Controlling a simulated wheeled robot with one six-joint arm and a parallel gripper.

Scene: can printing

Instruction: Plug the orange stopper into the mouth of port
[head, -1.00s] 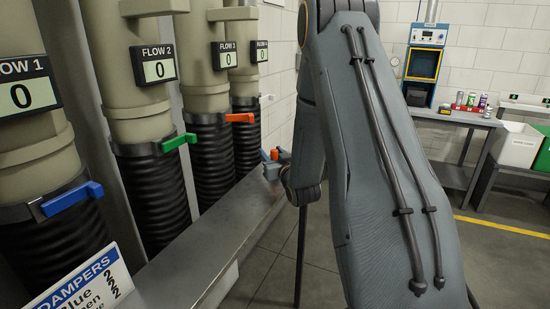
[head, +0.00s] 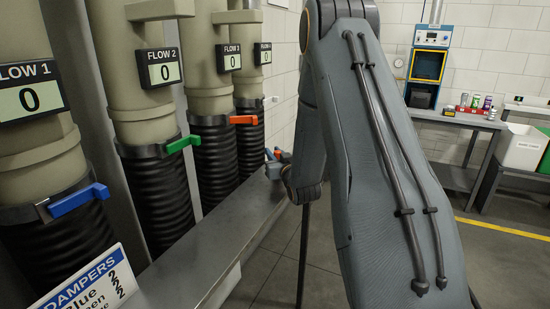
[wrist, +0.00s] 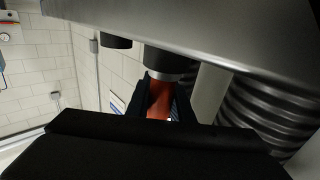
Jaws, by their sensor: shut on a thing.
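The orange stopper (wrist: 159,98) is between the dark fingers of my gripper (wrist: 160,88) in the wrist view. My gripper is shut on it. A dark round port with a pale metal ring (wrist: 172,66) is right at the stopper's far end, under a grey metal ledge. I cannot tell whether the stopper is in the port's mouth or only against it. In the head view my gripper (head: 275,160) is small and partly hidden by my arm, at the far end of the grey ledge.
A second dark fitting (wrist: 115,42) hangs under the ledge (wrist: 225,35). Black ribbed hoses (head: 152,195) with blue (head: 78,200), green (head: 183,144) and orange (head: 243,119) levers stand at left. A workbench (head: 455,119) with cans is at the back right. Open floor lies between.

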